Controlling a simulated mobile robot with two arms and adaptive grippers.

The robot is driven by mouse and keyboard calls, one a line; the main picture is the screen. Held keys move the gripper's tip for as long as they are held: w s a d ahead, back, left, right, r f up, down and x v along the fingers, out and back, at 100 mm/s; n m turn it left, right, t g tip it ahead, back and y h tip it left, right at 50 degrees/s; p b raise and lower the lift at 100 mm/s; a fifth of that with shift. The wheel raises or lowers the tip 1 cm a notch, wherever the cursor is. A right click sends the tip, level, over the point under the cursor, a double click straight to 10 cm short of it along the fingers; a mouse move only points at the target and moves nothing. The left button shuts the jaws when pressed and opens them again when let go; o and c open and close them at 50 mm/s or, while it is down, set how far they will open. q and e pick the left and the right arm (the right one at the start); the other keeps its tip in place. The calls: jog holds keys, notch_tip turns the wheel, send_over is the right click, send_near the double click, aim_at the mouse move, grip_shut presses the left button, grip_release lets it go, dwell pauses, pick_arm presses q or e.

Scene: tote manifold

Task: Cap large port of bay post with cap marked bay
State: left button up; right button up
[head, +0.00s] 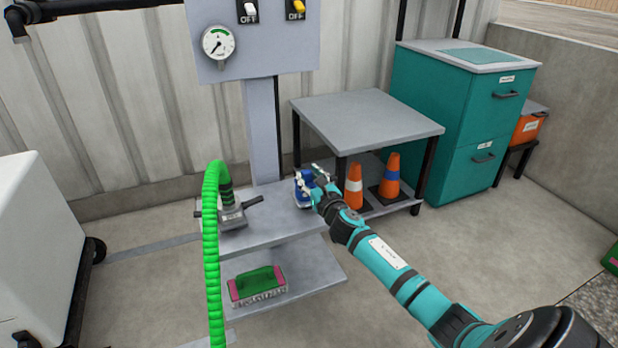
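The grey bay post (262,130) stands against the wall, with a low grey ledge (275,217) at its foot. A small blue object (301,195) with some white on it is at the right part of the ledge. My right gripper (317,179) is right at this blue object and partly hides it. I cannot tell if the fingers are closed on it, or if it is the cap or part of the port. No cap marking can be read. My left gripper is not in view.
A green hose (211,250) runs to a grey fitting with levers (233,216) on the ledge. A green and pink item (257,284) lies on the lower shelf. A grey table (368,118) with orange cones (390,175) beneath and a teal cabinet (455,125) stand at right.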

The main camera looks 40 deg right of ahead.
jog(key=o, duration=0.4)
jog(key=shift+c, duration=0.2)
jog(key=v, duration=1.2)
